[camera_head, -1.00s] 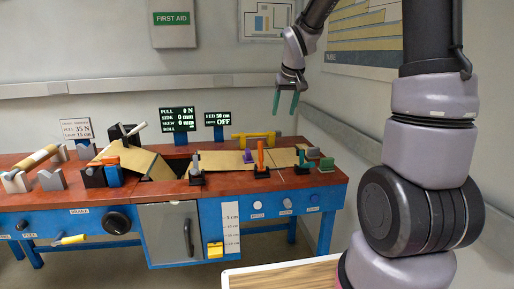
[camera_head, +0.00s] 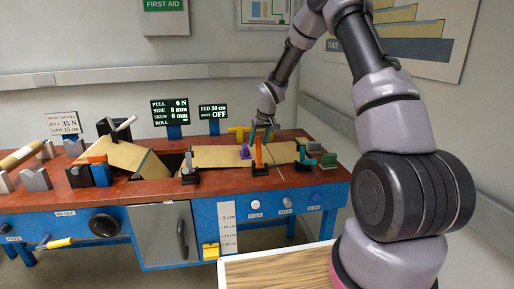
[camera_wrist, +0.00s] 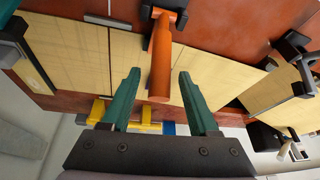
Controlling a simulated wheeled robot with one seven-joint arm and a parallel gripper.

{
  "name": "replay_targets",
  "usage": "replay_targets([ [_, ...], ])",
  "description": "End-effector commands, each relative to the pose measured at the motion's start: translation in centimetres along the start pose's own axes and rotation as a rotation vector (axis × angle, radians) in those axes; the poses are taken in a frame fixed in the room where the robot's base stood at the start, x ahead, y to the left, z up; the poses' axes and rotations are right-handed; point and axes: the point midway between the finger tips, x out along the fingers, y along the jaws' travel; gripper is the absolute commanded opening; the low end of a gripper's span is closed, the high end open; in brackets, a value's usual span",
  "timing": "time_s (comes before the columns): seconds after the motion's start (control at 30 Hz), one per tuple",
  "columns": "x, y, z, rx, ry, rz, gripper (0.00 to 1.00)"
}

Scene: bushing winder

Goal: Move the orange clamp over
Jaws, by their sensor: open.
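The orange clamp (camera_head: 258,153) stands upright on a dark base on the brown bench top, at the front edge of the tan sheet. In the wrist view its orange handle (camera_wrist: 161,60) points down between my fingers, with its dark bracket at the top of the picture. My gripper (camera_head: 262,130) is just above and behind the clamp in the head view. In the wrist view my gripper (camera_wrist: 158,97) is open, with one green finger on each side of the orange handle and a gap on both sides. Nothing is held.
A grey clamp (camera_head: 189,165) stands to the left, and a teal clamp (camera_head: 305,158) and a green block (camera_head: 328,160) to the right. A purple piece (camera_head: 244,151) is close beside my gripper. A yellow piece (camera_head: 238,131) lies behind. A wooden tray (camera_head: 290,264) is in front.

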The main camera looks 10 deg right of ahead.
Motion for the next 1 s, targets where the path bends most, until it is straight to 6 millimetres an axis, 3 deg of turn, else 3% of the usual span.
replay_targets([
  [0.1,1.9,0.0,0.1,0.0,-0.002,0.0,0.61],
  [0.23,3.1,0.0,0.0,0.0,-0.001,0.0,0.61],
  [0.57,3.5,0.0,0.0,0.001,0.0,0.001,0.61],
  [0.6,3.5,0.0,0.0,0.001,0.0,0.001,0.57],
  [0.73,3.5,0.0,0.0,0.001,0.0,0.001,0.07],
  [0.77,3.5,0.0,0.0,0.001,0.0,0.001,0.0],
  [1.0,3.5,0.0,0.0,0.001,0.0,0.001,0.0],
])
